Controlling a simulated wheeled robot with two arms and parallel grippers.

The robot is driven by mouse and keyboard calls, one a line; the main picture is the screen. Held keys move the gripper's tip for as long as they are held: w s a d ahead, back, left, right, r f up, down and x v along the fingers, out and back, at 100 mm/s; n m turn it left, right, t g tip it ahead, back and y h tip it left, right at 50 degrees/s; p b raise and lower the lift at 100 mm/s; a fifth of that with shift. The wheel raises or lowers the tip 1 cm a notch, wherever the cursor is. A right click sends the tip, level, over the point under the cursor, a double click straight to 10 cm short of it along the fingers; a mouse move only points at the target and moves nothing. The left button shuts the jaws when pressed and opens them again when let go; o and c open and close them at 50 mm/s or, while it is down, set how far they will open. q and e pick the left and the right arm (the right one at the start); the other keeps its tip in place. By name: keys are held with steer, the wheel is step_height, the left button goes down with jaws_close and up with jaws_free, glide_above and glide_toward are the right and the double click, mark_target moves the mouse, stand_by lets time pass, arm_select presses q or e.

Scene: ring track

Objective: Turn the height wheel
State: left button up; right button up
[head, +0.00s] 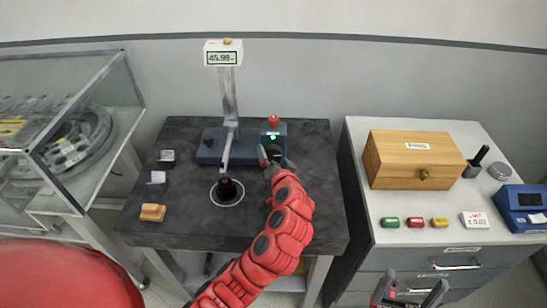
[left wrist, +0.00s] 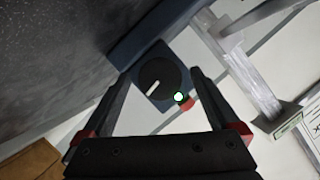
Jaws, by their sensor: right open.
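The height wheel is a round black knob with a white line (left wrist: 158,80), on a dark blue box (head: 270,131) with a red button (head: 273,120) and a green light. In the head view my left gripper (head: 272,155) is at the front of this box and largely hides the knob. In the left wrist view the fingers of my left gripper (left wrist: 163,82) are apart, one on each side of the knob; I cannot tell whether they touch it. The gauge display (head: 222,58) on its post seems to read 45.99. My right gripper (head: 410,288) is open and empty at the bottom edge.
A dark part in a white ring (head: 227,191) sits under the gauge arm. Several small blocks (head: 152,212) line the table's left side. A glass case (head: 70,130) stands at left. A grey cabinet (head: 385,260) at right bears a wooden box (head: 413,160) and coloured pieces (head: 415,222).

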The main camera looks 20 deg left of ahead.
arm_select(q)
steer(key=p+v, duration=0.3)
steer(key=v, duration=1.3)
steer(key=shift+s+d+r, duration=0.1)
steer(key=shift+s+d, duration=0.25)
steer(key=shift+s, duration=0.3)
